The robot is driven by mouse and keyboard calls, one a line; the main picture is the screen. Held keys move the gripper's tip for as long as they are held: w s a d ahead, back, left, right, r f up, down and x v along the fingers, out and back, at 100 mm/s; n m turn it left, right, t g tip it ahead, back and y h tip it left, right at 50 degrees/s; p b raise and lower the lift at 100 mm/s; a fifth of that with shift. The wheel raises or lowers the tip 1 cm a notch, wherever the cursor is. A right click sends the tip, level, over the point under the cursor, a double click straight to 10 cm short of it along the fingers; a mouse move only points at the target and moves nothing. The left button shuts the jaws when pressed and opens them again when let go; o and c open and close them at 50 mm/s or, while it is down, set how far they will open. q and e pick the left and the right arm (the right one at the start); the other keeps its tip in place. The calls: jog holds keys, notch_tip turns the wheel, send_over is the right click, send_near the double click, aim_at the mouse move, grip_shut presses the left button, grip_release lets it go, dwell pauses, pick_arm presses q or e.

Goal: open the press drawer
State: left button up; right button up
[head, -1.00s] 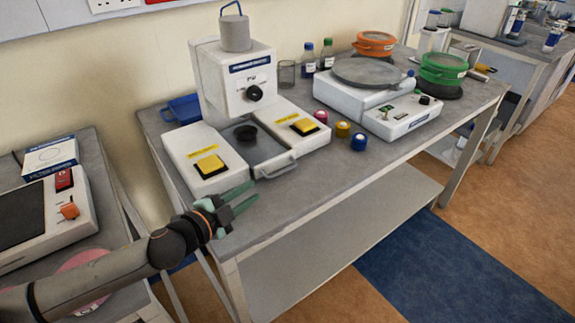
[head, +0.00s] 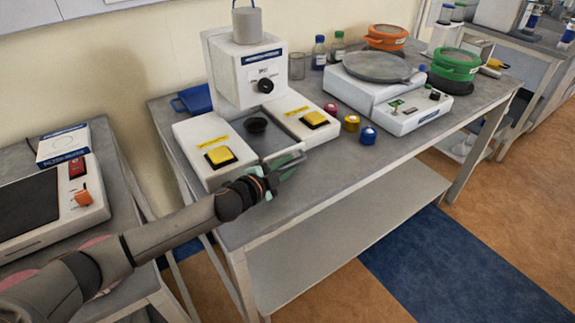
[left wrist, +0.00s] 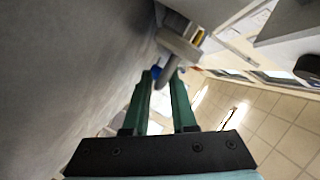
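The white tablet press (head: 244,72) stands on the grey bench, with a yellow button on each side of its base. Its drawer (head: 268,143) lies between the button blocks and looks shut; a small black cup (head: 255,126) sits above it. The drawer's handle (head: 294,153) sticks out at the front, partly hidden by my left gripper (head: 292,165), which is at the handle. A gap seems to remain beside the bar. My right gripper is not in view.
Red, yellow and blue pots (head: 351,123) stand right of the press, before a white device with a round grey plate (head: 377,67). A lower bench (head: 118,186) with another device stands at left. Floor before the bench is clear.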

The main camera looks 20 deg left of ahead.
pick_arm(q)
jog(key=shift+w, duration=0.15)
grip_shut()
jog(key=shift+f, duration=0.1)
dwell(1.4)
